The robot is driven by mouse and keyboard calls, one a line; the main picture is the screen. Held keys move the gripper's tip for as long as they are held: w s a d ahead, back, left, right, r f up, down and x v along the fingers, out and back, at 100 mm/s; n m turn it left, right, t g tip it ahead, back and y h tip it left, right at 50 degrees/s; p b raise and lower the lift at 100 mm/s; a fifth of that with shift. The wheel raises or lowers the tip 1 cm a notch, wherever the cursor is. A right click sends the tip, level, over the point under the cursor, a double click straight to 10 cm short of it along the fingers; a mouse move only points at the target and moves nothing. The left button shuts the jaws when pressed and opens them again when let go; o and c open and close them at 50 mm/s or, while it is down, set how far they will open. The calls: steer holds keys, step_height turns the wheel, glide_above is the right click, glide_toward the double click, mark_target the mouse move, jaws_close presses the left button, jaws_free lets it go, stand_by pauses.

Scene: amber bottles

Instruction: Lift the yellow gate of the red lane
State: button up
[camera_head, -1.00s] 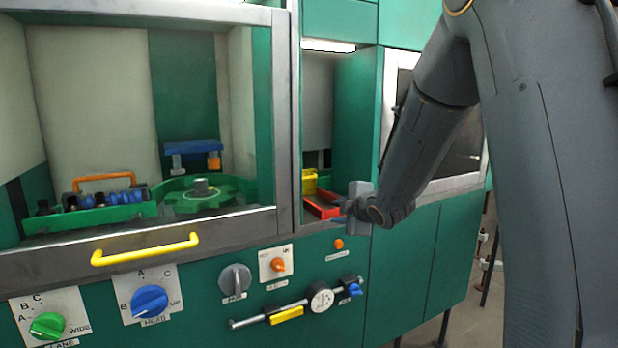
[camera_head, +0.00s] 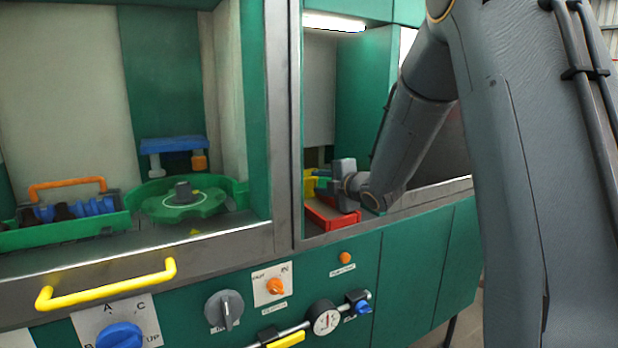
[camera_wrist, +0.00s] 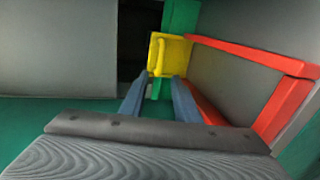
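The yellow gate (camera_wrist: 169,54) stands at the far end of the red lane (camera_wrist: 240,62) in the wrist view, with a raised yellow handle bar on its near face. In the head view the gate (camera_head: 310,187) shows as a small yellow patch, partly hidden by my gripper, and the red lane (camera_head: 330,217) lies just below my gripper. My gripper (camera_wrist: 155,82) points at the gate, its two blue-grey fingers apart with nothing seen between them but the gate ahead. The fingertips appear close to the gate's lower part; I cannot tell whether they touch it.
The lane's red side walls and the bay's frame (camera_head: 375,223) lie close to my gripper. A green-framed window on the left holds a green turntable (camera_head: 184,200) and a green tray (camera_head: 60,235). A yellow handle (camera_head: 105,285) and several knobs sit on the front panel.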

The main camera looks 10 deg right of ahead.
mark_target(307, 180)
steer(key=shift+d+p+x, duration=0.15)
steer(key=shift+p+x, duration=0.35)
steer(key=shift+x, duration=1.4)
steer(key=shift+d+p+x, duration=0.1)
steer(key=shift+p+x, duration=0.35)
steer(key=shift+x, duration=1.5)
steer(key=shift+w, duration=0.1)
jaws_close()
